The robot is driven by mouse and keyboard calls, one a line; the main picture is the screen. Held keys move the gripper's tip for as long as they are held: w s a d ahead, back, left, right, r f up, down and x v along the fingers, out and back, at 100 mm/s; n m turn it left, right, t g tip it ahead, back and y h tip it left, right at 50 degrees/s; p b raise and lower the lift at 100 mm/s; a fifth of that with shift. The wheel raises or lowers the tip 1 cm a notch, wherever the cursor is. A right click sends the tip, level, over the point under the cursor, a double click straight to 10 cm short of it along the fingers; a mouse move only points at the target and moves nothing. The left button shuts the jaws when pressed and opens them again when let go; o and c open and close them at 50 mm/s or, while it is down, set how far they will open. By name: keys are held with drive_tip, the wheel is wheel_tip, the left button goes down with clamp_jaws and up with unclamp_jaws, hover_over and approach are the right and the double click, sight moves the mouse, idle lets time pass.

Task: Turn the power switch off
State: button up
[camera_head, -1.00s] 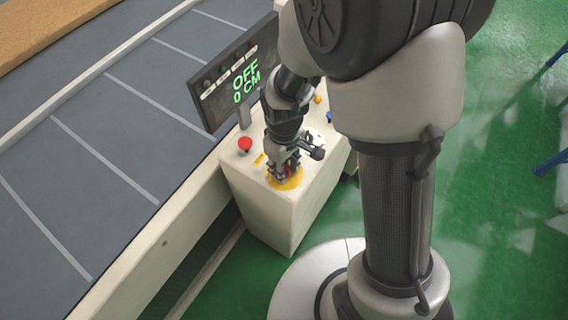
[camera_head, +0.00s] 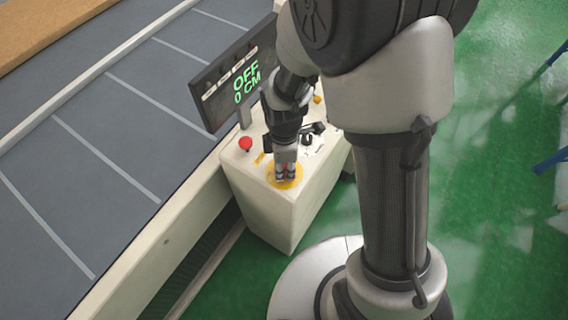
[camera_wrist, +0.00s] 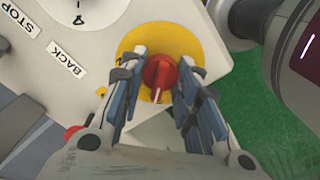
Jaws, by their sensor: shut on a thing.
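The power switch is a red rotary knob (camera_wrist: 159,73) on a round yellow plate (camera_wrist: 147,40) in the wrist view. A pale line marks its lower side. In the head view the yellow plate (camera_head: 272,180) lies on the near end of the white control box (camera_head: 262,205), and the knob is hidden by my gripper. My gripper (camera_wrist: 158,100) is over the switch with one finger on each side, shut on the knob. It also shows in the head view (camera_head: 286,177). The display (camera_head: 238,75) reads OFF and 0 CM in green.
A red button (camera_head: 245,143) and a black knob (camera_head: 307,139) are on the same box top. STOP and BACK labels (camera_wrist: 66,61) show beside the switch. A grey conveyor bed (camera_head: 90,130) runs along the left.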

drive_tip(key=shift+n, duration=0.7)
drive_tip(key=o, duration=1.1)
wheel_tip(320, 180, up, 12)
idle(0.4)
wheel_tip(320, 180, up, 8)
drive_tip(key=r+m+t, duration=0.1)
drive_tip(key=m+t, duration=0.1)
drive_tip(key=m, duration=0.5)
hover_over(285, 166)
drive_tip(key=s+d, duration=0.4)
drive_tip(key=d, duration=0.1)
drive_tip(key=s+d+r+m+t, duration=0.2)
drive_tip(key=s+d+r+m, duration=0.3)
drive_tip(key=s+m, duration=0.4)
drive_tip(key=m, duration=0.3)
drive_tip(key=shift+s+d+m+t, duration=0.3)
